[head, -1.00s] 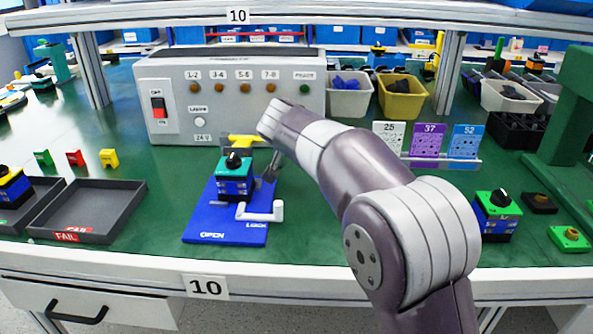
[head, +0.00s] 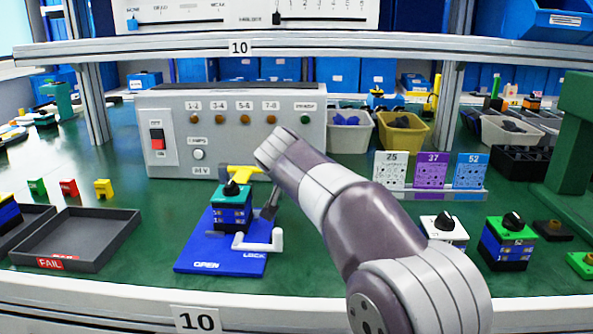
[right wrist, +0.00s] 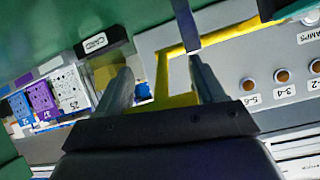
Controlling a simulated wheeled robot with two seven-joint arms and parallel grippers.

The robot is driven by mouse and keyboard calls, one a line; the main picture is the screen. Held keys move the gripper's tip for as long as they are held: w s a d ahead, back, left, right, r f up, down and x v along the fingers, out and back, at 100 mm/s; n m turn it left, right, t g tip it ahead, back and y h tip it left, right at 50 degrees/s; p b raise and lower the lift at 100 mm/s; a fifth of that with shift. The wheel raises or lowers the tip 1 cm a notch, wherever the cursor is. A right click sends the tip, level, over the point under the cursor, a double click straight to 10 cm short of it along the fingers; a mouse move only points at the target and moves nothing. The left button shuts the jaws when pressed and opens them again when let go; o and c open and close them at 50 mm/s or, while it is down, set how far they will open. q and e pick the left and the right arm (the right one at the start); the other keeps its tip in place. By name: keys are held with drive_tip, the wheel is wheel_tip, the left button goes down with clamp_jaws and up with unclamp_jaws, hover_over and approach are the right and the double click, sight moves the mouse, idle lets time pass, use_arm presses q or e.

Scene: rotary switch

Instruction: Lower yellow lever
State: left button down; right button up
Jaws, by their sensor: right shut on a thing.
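The yellow lever (head: 243,170) shows in the head view behind a blue switch block with a green top and black knob (head: 232,206), which stands on a blue fixture (head: 196,256) marked OPEN and LOCK. My right gripper (head: 270,203) comes down beside the block and is partly hidden by my own arm. In the right wrist view the yellow lever (right wrist: 176,101) lies between the two fingers of my right gripper (right wrist: 160,85), which is shut on it. A white handle (head: 262,243) sits at the fixture's front right. My left gripper is out of view.
A grey control box (head: 235,110) with a red switch and several buttons stands behind the fixture. A FAIL tray (head: 105,245) is at the left. Other switch blocks (head: 507,240) stand at the right. Green table is free between tray and fixture.

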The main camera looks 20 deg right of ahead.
drive_tip(key=o, duration=1.1)
drive_tip(key=shift+a+f, duration=0.1)
drive_tip(key=shift+f, duration=0.1)
drive_tip(key=o, duration=0.3)
drive_tip(key=shift+w+a, duration=0.1)
drive_tip(key=shift+r, duration=0.1)
drive_tip(key=shift+s+a+r, duration=0.1)
drive_tip(key=shift+s+r, duration=0.15)
drive_tip(key=shift+s, duration=0.05)
drive_tip(key=p+v, duration=0.2)
drive_tip(key=v, duration=1)
drive_tip(key=shift+f, duration=0.15)
